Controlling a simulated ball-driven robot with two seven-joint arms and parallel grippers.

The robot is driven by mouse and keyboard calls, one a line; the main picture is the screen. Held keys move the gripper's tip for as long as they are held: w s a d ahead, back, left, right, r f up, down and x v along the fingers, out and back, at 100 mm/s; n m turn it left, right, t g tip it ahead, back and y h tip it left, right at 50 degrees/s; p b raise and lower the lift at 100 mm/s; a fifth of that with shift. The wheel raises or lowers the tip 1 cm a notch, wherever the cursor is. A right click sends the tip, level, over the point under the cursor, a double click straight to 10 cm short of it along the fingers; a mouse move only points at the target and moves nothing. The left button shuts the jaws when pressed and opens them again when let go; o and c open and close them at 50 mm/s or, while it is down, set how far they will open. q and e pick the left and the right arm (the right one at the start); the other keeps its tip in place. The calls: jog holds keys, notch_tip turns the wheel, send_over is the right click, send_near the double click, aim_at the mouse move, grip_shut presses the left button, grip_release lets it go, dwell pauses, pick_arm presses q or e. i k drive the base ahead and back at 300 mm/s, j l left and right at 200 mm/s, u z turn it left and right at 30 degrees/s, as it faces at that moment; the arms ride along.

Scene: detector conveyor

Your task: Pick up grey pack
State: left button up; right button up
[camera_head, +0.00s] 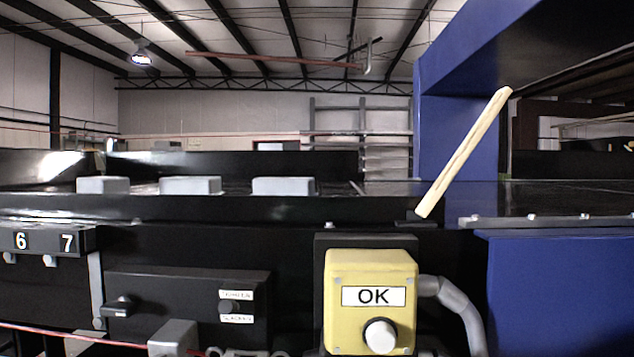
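Three grey packs lie in a row on the dark conveyor in the head view: a left one (103,185), a middle one (190,186) and a right one (284,186). They are low, light grey blocks with small gaps between them. Only their front and top edges show above the conveyor's near side wall. Neither of my grippers is in view, and nothing touches the packs.
A yellow box marked OK (372,268) with a pale knob stands in front of the conveyor. A slanted wooden stick (464,152) rises right of the packs, beside a blue detector frame (460,150). A black control box (187,308) sits lower left.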

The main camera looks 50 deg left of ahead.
aim_at(262, 185)
jog(key=u, duration=1.5)
